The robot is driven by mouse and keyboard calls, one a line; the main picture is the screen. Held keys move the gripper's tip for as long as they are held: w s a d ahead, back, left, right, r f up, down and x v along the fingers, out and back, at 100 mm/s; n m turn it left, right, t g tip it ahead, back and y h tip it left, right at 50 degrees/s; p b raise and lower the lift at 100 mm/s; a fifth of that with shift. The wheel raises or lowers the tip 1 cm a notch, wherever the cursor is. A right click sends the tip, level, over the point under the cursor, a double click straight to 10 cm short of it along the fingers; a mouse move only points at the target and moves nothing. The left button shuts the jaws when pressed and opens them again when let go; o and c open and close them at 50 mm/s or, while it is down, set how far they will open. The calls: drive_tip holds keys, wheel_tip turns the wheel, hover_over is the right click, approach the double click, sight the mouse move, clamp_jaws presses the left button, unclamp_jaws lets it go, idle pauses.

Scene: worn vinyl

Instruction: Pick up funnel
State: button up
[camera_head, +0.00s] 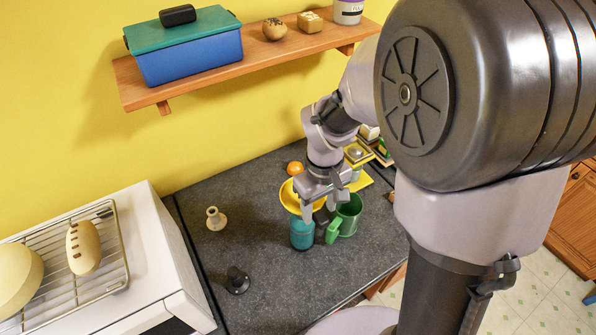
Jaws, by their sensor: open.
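My gripper (321,211) is open and points down above the dark grey counter, close over a teal jar (302,234) and a green mug (348,215). I see nothing held between its fingers. I cannot tell for sure which thing is the funnel. A small cream piece with a flared end (215,219) and a small black piece with a wide round base (236,281) stand apart on the counter, left of my gripper. A yellow round dish-like thing (287,196) is partly hidden behind my gripper and the jar.
An orange fruit (295,168) lies behind the yellow dish. A wooden shelf (215,72) holds a blue box (192,53). The counter's left and middle front are mostly clear.

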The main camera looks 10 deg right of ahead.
wheel_tip(320, 180, down, 7)
drive_tip(key=b, duration=0.1)
drive_tip(key=shift+s+a+r, duration=0.1)
drive_tip(key=shift+s+r, duration=0.05)
drive_tip(key=shift+c, duration=0.2)
clamp_jaws()
